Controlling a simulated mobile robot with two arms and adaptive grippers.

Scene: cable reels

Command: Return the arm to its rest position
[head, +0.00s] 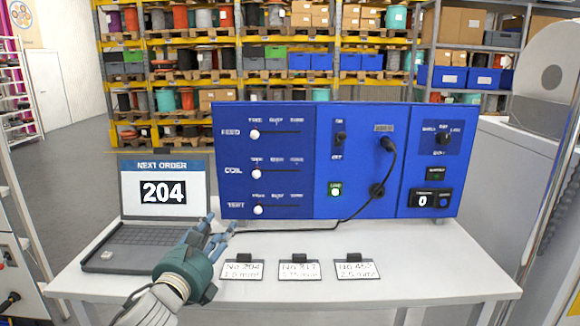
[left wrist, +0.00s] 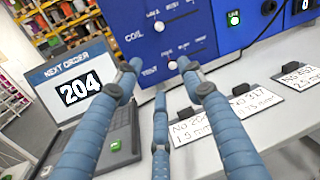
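My left arm comes in from the bottom left in the head view. Its left gripper (head: 222,224) has blue fingers and a teal body, and is above the table between the laptop and the cards. In the left wrist view the fingers (left wrist: 162,80) are spread apart with nothing between them, so it is open and empty. They point toward the blue control panel (head: 265,190), which is beyond the fingertips. I cannot tell their exact distance from it. My right gripper is not in view.
A laptop (head: 150,235) reading "NEXT ORDER 204" stands on the left of the white table (head: 440,270). Cards (head: 242,269), (head: 299,270), (head: 357,269) lie in front of the panel. A black cable (head: 350,215) hangs from the panel. The table's right side is clear.

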